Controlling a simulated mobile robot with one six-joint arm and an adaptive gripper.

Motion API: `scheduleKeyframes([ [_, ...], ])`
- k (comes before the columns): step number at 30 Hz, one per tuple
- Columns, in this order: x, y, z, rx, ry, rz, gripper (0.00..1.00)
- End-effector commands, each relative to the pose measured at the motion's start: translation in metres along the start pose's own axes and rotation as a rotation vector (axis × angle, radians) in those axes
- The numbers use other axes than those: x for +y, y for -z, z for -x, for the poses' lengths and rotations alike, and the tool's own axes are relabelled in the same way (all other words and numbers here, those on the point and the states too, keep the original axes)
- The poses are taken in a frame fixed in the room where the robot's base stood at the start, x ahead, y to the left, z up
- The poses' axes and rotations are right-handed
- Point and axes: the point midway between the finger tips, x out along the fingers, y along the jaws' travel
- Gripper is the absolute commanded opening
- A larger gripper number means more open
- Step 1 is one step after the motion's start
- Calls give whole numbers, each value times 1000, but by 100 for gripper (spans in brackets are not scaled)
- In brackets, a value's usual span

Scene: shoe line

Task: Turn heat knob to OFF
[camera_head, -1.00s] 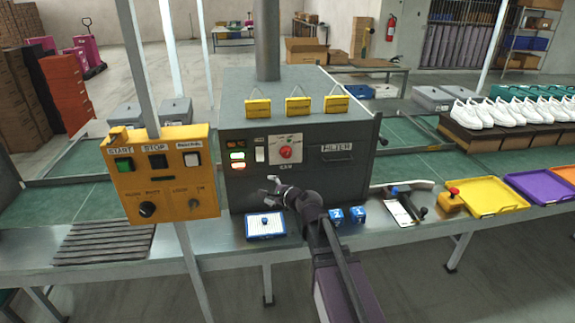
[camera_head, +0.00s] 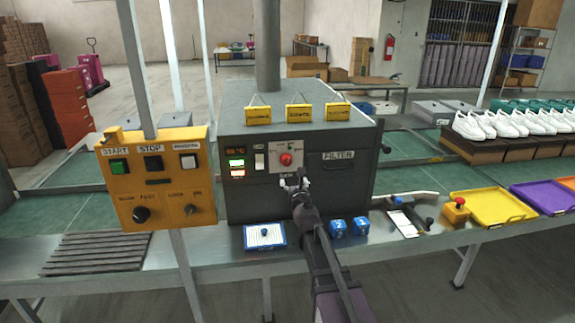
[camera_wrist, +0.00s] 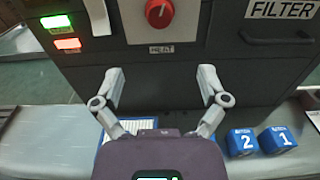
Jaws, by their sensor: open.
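The red heat knob (camera_head: 286,159) sits on a pale plate on the front of the dark grey machine (camera_head: 235,205). In the wrist view the knob (camera_wrist: 160,13) is at the top centre, with a white pointer mark and a label reading HEAT below it. My gripper (camera_head: 293,181) is just below the knob in the head view. In the wrist view my gripper (camera_wrist: 162,88) is open and empty, its two fingers apart below the knob and not touching it. The plate's upper markings are cut off in the wrist view.
Green and red lit indicators (camera_wrist: 61,32) are left of the knob. A FILTER drawer handle (camera_wrist: 277,40) is on the right. Two blue cubes (camera_head: 349,228) and a blue-edged tray (camera_head: 264,236) lie on the bench below. A yellow control box (camera_head: 158,180) stands at left.

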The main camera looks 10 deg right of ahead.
Motion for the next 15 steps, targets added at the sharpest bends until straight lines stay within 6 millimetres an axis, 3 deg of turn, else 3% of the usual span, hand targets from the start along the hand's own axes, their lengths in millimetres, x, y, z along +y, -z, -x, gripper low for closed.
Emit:
scheduleKeyframes([
  [8, -1, 0, -8, 0, 0, 2, 93],
  [15, -1, 0, -34, 0, 0, 2, 93],
])
